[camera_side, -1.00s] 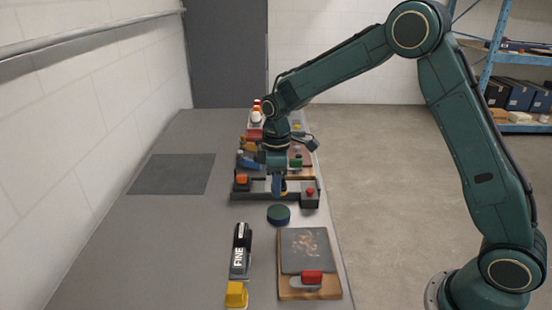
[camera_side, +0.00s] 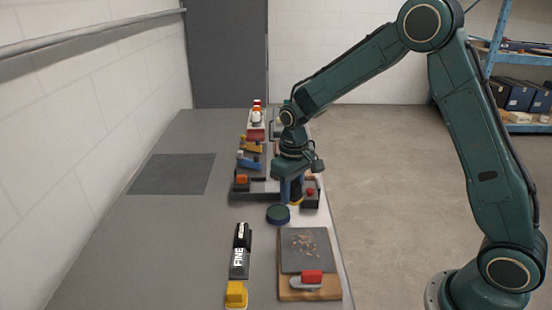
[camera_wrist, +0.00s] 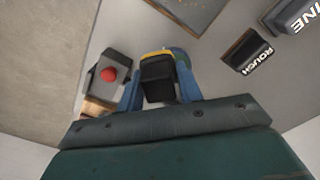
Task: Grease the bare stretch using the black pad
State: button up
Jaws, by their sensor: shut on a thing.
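My gripper (camera_side: 291,192) is shut on the black pad (camera_wrist: 158,82), which shows between the blue fingers in the wrist view with a yellow band along its far edge. In the side view the fingers mostly hide the pad; a little yellow shows by their tips. The tin is partly hidden behind the pad in the wrist view. I cannot tell which surface is the bare stretch, or whether the pad touches anything.
A box with a red button (camera_side: 310,192) stands close right of the gripper. A scuffed dark plate on a wooden board (camera_side: 296,294) lies nearer, with a red-topped piece (camera_side: 312,278) on it. Black blocks marked FINE (camera_side: 239,262) and ROUGH (camera_wrist: 247,50) stand left.

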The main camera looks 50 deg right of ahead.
jog(key=w+d+r, duration=0.2)
jog(key=w+d, duration=0.1)
jog(key=w, duration=0.3)
jog(key=w+d+r, duration=0.2)
jog(key=w+d, duration=0.1)
jog(key=w, duration=0.3)
jog(key=shift+w+d, duration=0.15)
jog(key=shift+w, duration=0.1)
jog(key=shift+f, duration=0.1)
